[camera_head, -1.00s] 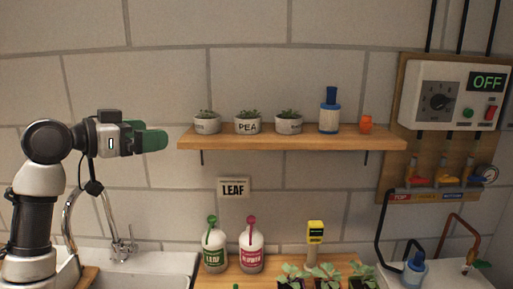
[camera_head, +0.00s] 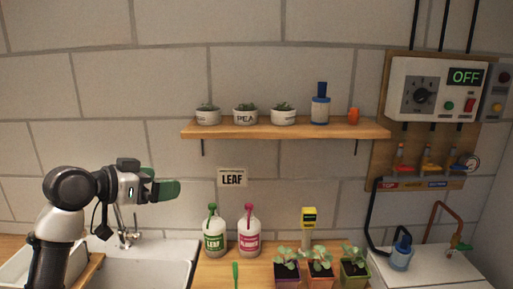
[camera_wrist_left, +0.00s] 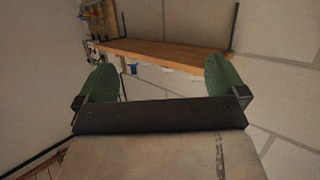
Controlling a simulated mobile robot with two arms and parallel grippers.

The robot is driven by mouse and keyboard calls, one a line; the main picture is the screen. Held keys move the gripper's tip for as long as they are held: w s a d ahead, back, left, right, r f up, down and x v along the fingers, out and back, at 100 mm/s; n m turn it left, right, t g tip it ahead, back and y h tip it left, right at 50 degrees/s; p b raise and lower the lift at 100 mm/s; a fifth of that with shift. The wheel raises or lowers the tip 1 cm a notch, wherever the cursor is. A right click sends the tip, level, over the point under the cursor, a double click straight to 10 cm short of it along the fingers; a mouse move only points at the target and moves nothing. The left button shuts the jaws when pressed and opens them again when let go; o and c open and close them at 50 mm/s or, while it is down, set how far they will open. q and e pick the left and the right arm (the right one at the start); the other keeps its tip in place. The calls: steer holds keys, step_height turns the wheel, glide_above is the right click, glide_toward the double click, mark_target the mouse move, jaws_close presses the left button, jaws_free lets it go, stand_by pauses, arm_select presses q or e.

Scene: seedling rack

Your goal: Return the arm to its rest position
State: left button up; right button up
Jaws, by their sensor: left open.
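My left gripper (camera_head: 168,190) has green fingers and is held out to the right in the head view, in the air above the white sink (camera_head: 160,262). It is apart from the bottles and the shelf. In the left wrist view its two green fingers (camera_wrist_left: 160,82) are spread wide with nothing between them. My right gripper is not in view.
The wall shelf (camera_head: 290,131) carries several pots and a blue bottle (camera_head: 320,108). The counter holds a green-label bottle (camera_head: 214,238), a pink-label bottle (camera_head: 249,238), a yellow meter (camera_head: 308,218) and seedling pots (camera_head: 320,275). A control panel (camera_head: 435,92) reading OFF hangs at right.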

arm_select(q)
steer(key=s+d+f+n+g+y, duration=0.15)
steer(key=s+f, duration=0.25)
steer(key=f, duration=0.5)
steer(key=s+f+n+g+y, duration=0.1)
steer(key=s+f+y, duration=0.1)
steer(key=s+f, duration=0.5)
steer(key=s+d+f+n+g+y, duration=0.1)
steer(key=s+f+y, duration=0.1)
steer(key=f, duration=0.9)
steer(key=s+a+f+n+g+y, duration=0.15)
steer(key=s+f, duration=0.35)
steer(key=s, duration=0.6)
steer(key=s+a+f+n+g+y, duration=0.15)
steer(key=s+f, duration=0.35)
steer(key=s, duration=0.6)
step_height(320, 180, down, 23)
steer(key=d+g, duration=0.1)
steer(key=g, duration=0.1)
steer(key=s+a+f+m+g, duration=0.1)
steer(key=s+a+f, duration=0.2)
steer(key=s+f, duration=1.3)
step_height(320, 180, down, 2)
steer(key=shift+s+y, duration=0.2)
steer(key=shift+y, duration=0.25)
